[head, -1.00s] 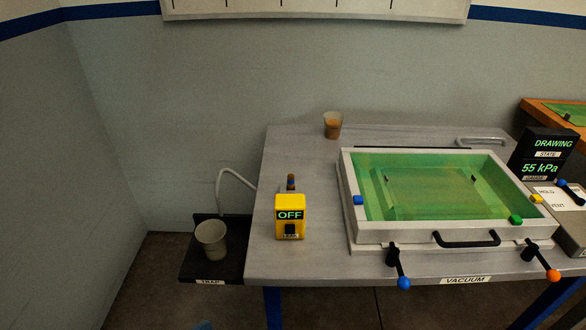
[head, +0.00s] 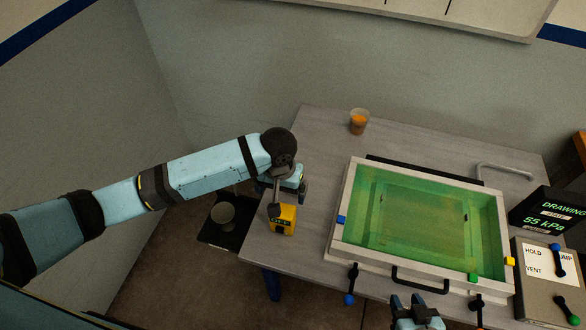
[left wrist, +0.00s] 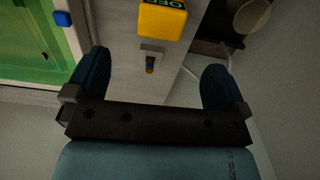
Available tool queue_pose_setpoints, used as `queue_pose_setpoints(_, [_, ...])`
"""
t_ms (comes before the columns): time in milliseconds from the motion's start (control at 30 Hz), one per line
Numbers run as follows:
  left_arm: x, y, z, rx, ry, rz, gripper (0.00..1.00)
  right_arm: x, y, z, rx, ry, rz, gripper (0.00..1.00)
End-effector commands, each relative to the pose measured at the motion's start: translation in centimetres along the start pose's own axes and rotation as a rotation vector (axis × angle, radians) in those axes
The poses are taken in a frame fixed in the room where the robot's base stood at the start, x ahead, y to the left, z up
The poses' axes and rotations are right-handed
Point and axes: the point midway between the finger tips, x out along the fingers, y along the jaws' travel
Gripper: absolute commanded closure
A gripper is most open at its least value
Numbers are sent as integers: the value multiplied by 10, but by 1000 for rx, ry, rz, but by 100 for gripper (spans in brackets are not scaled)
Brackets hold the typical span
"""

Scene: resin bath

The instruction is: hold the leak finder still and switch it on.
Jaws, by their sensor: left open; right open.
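The leak finder (head: 284,221) is a yellow box standing upright at the left front of the table. My left gripper (head: 289,197) is open just above and behind it in the head view, partly covering its top. In the left wrist view the leak finder (left wrist: 162,20) is beyond the fingertips, between their lines, not gripped. Its green lettering, partly cut off there, appears to read OFF. A brown-tipped dark stub (left wrist: 150,66) is near it, between the open fingers. My right gripper (head: 408,304) is open and empty at the table's front edge, below the bath's black handle. The switch is hidden.
The framed green bath (head: 345,205) fills the table's right part. A cup with orange contents (head: 359,122) stands at the back. A pale cup (head: 222,213) sits on the low trap shelf at the left. The gauge box (head: 545,211) and lever panel (head: 525,275) are at the right.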

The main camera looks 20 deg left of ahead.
Motion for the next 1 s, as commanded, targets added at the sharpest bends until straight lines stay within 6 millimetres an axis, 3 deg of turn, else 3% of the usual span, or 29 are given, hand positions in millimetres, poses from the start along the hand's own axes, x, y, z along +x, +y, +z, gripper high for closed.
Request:
queue_pose_setpoints(167, [14,-2,0,-6,-7,-9,0,0,0,0,0,-2,1,57])
queue_pose_setpoints(700, [112,-2,0,-4,-4,-7,0,-4,1,-5,0,0,3,57])
queue_pose_setpoints(1000, [136,-2,0,-2,-2,-6,0,-4,1,-5,-1,0,4,57])
